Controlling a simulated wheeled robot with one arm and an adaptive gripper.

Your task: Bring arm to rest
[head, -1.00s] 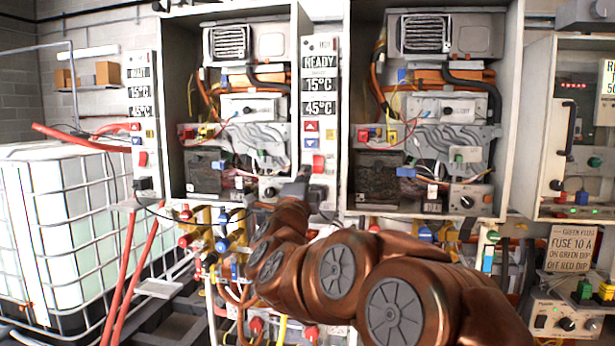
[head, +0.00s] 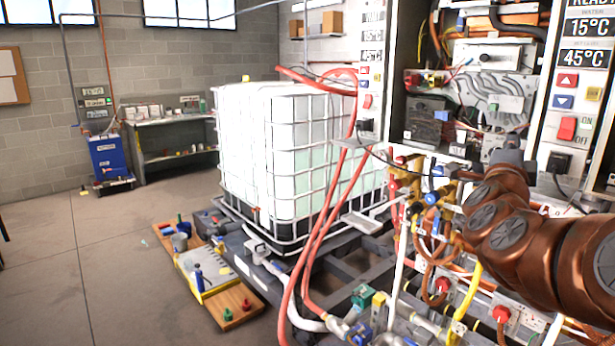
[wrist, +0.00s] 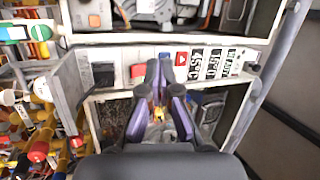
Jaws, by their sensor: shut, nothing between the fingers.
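My copper-coloured arm reaches in from the right edge of the head view. My gripper (head: 516,158) is at its end, in front of the open heater cabinet and left of the heater control panel (head: 577,95). In the wrist view my gripper (wrist: 158,75) has its fingers closed together with nothing between them. It points at a control panel strip (wrist: 168,68) with red and blue buttons and digit displays. I cannot tell whether the fingertips touch the panel.
A white caged water tank (head: 295,150) stands left of the cabinets, with red hoses in front. Valves and pipes (head: 440,195) crowd below the heaters. A workbench (head: 170,135) and blue unit (head: 108,158) stand at the back left. The floor (head: 80,260) at left is mostly clear.

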